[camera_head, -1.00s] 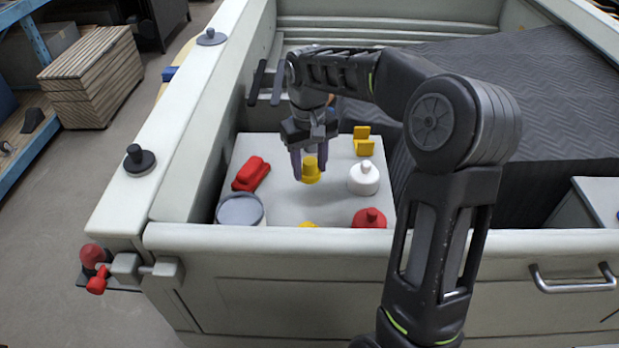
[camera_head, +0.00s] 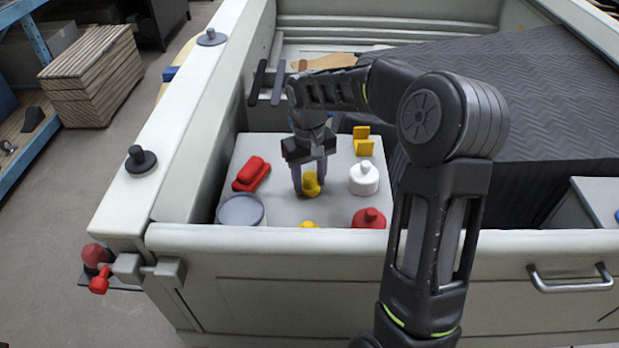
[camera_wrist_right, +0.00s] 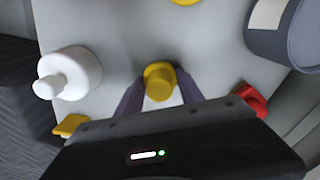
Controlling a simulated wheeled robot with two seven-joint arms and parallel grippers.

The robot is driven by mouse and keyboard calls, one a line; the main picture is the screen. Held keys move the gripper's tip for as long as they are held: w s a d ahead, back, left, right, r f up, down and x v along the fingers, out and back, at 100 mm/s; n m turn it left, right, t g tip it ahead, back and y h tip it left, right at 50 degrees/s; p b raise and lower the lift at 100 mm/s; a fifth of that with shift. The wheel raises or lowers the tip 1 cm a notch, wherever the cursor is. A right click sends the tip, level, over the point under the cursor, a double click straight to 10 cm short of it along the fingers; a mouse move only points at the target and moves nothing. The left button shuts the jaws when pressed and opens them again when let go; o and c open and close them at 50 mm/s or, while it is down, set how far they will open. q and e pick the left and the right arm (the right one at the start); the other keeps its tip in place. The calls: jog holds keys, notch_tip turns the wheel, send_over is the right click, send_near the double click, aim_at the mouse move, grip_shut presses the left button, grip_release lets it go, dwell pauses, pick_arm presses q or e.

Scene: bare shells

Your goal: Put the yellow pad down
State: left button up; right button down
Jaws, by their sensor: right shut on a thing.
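The yellow pad (camera_head: 311,187), a rounded piece with a knob-like top, is between the fingers of my right gripper (camera_head: 309,188) over the white table top (camera_head: 285,206). My right gripper is shut on it. The wrist view also shows the yellow pad (camera_wrist_right: 158,82) between the two dark fingers (camera_wrist_right: 160,92). The pad is low, at or just above the surface; I cannot tell whether it touches. My left gripper is not in view.
Around the pad stand a white knobbed piece (camera_head: 363,179), a red knobbed piece (camera_head: 369,218), a red block (camera_head: 251,174), a yellow bracket (camera_head: 363,142), a grey-lidded tub (camera_head: 240,210) and another yellow piece (camera_head: 309,225) partly hidden by the front wall (camera_head: 450,240).

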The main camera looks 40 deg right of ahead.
aim_at(309, 176)
jog(key=c, duration=0.7)
grip_release()
jog(key=shift+f, duration=0.1)
jog(key=shift+c, duration=0.2)
jog(key=shift+r, duration=0.4)
notch_tip(309, 176, up, 12)
jog(key=shift+f, duration=0.25)
jog(key=shift+a, duration=0.15)
